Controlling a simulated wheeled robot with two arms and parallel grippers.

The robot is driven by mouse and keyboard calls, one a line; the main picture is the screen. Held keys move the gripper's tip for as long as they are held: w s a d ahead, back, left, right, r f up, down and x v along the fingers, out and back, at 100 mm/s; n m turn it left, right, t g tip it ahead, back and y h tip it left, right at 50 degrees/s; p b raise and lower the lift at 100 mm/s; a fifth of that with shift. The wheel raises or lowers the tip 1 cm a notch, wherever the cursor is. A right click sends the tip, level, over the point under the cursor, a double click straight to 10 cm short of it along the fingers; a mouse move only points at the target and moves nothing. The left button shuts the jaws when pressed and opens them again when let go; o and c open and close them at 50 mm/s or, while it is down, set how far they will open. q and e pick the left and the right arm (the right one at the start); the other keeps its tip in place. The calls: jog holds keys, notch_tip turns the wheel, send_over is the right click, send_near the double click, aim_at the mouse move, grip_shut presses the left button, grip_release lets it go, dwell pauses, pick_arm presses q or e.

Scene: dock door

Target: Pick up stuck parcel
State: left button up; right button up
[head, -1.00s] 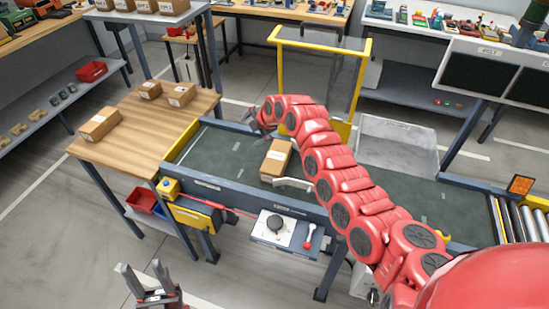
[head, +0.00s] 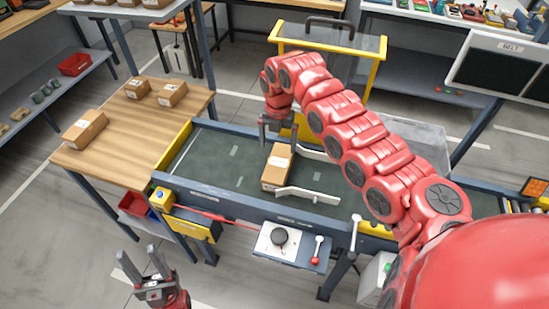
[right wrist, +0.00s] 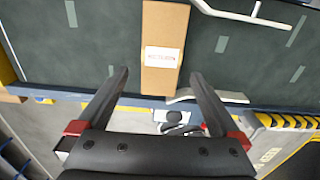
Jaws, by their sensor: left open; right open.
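The brown cardboard parcel (head: 277,168) with a white label lies on the dark green conveyor belt, between two white guide bars (head: 307,195). In the right wrist view the parcel (right wrist: 165,65) shows ahead of the fingertips, roughly centred between them and apart from both. My right gripper (head: 276,132) is open and empty, pointing down over the belt's far side, just behind the parcel; its fingers (right wrist: 158,75) are spread wide in the right wrist view. My left gripper (head: 143,254) is open and empty, low in front of the conveyor.
A wooden table (head: 125,140) with several boxes adjoins the belt's left end. A control panel (head: 285,243) with a black knob and a red-tipped lever sits on the conveyor's front. A yellow-framed clear guard (head: 340,40) stands behind. My right arm hides part of the belt.

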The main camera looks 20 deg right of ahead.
aim_at(278, 162)
jog(key=shift+f, duration=0.25)
jog(key=f, duration=0.2)
jog(key=f+p, duration=0.1)
jog(key=f, duration=0.1)
jog(key=f+p, duration=0.1)
jog(key=f, duration=0.1)
jog(key=shift+s+f, duration=0.1)
jog(key=shift+s, duration=0.2)
jog(key=shift+w+f+p, duration=0.1)
jog(key=shift+f+p, duration=0.25)
jog(key=shift+p, duration=0.1)
notch_tip(278, 162, down, 3)
jog(key=shift+d+f+p, duration=0.1)
jog(key=shift+f+p, duration=0.05)
jog(key=shift+p, duration=0.3)
jog(key=shift+w+d+f, duration=0.1)
jog(key=shift+w+f, duration=0.1)
jog(key=shift+f, duration=0.3)
jog(key=c, duration=1.4)
jog(key=shift+c, duration=0.2)
